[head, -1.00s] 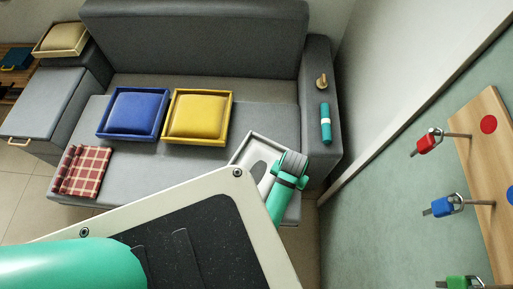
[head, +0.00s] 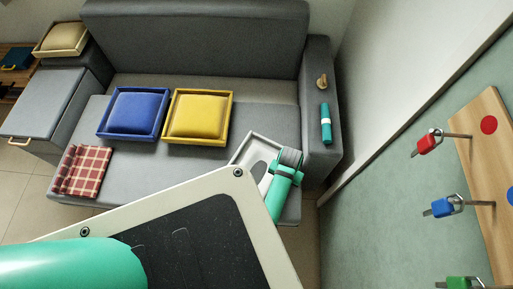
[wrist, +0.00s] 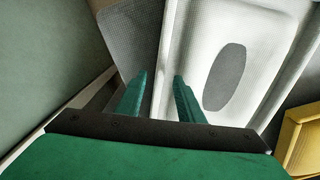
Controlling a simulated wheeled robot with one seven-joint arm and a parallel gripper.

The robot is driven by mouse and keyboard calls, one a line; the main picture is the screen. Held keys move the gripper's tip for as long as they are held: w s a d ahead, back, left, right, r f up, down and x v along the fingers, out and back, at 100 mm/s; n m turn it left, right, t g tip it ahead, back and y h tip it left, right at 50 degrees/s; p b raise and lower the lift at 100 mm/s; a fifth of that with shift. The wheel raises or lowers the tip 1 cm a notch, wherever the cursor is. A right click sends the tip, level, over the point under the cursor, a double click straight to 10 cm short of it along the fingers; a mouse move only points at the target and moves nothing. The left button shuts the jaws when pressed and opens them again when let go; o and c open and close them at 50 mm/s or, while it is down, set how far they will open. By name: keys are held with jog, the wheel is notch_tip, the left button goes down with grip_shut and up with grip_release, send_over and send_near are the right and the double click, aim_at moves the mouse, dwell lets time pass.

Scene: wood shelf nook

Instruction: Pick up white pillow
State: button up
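The white pillow (wrist: 230,45) fills the upper right of the wrist view, with a grey oval patch on its face. It lies in a white tray (head: 240,152) at the right end of the sofa seat; my arm and gripper hide much of it in the head view. My gripper (wrist: 160,80) has its two green fingers apart, with a strip of the white tray's edge showing between them. The pillow is to the right of the fingers in the wrist view. I cannot tell whether the fingers touch anything.
A yellow cushion in a yellow tray (head: 167,120) and a blue cushion in a blue tray (head: 103,122) lie left of the white tray. A checked red cloth (head: 85,172) lies at the left. The sofa armrest (head: 318,90) stands close on the right, with a teal cylinder (head: 326,124) on it.

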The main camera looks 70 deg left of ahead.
jog(key=shift+f, duration=1.25)
grip_shut()
dwell(0.4)
